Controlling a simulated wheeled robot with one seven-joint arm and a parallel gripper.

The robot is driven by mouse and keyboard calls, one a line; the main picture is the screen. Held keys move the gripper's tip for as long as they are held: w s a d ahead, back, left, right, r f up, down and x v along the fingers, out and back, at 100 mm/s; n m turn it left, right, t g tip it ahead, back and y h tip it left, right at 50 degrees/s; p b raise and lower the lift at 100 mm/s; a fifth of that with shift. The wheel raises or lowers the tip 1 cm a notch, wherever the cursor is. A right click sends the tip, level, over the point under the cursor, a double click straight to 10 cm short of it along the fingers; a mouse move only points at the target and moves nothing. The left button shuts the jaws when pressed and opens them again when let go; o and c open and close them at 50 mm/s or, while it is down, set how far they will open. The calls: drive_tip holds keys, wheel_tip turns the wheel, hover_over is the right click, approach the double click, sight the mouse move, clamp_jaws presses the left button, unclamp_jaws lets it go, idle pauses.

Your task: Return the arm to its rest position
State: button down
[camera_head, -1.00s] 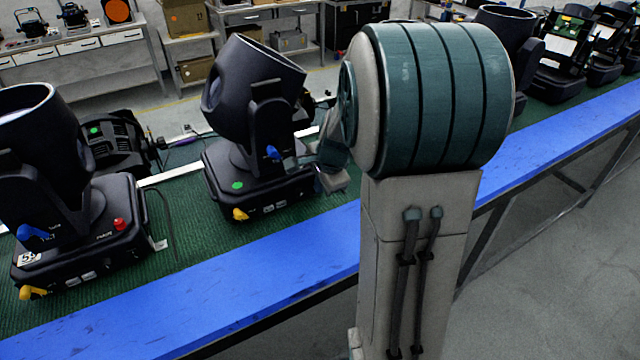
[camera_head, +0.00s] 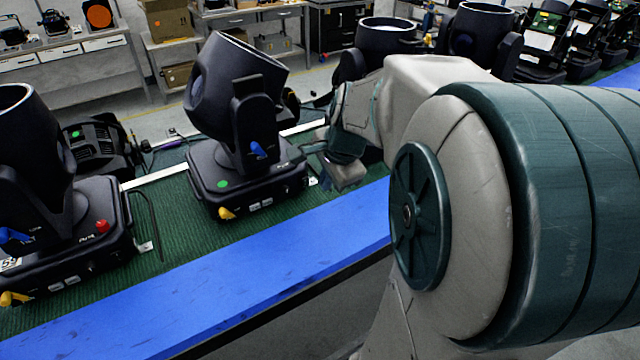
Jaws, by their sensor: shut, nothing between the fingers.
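My arm fills the right of the view, with a large teal and grey joint close to the camera and a paler link reaching back over the green bench. My gripper (camera_head: 345,172) is small and partly hidden by my arm. It is shut and empty, just right of the middle moving-head light (camera_head: 233,110). A small gap seems to lie between the gripper and that light's base, though contact is hard to judge from this angle. The light stands upright on its base, with its head tilted, a blue lever on its yoke and a yellow lever on its base.
A second moving-head light (camera_head: 50,190) stands at the left on the green mat (camera_head: 170,240). The bench's blue front edge (camera_head: 230,290) runs across the foreground. A black par can (camera_head: 95,148) lies behind. More lights (camera_head: 480,40) stand behind my arm.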

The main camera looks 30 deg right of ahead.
drive_tip(key=shift+s+r, duration=0.25)
drive_tip(key=shift+r, duration=0.15)
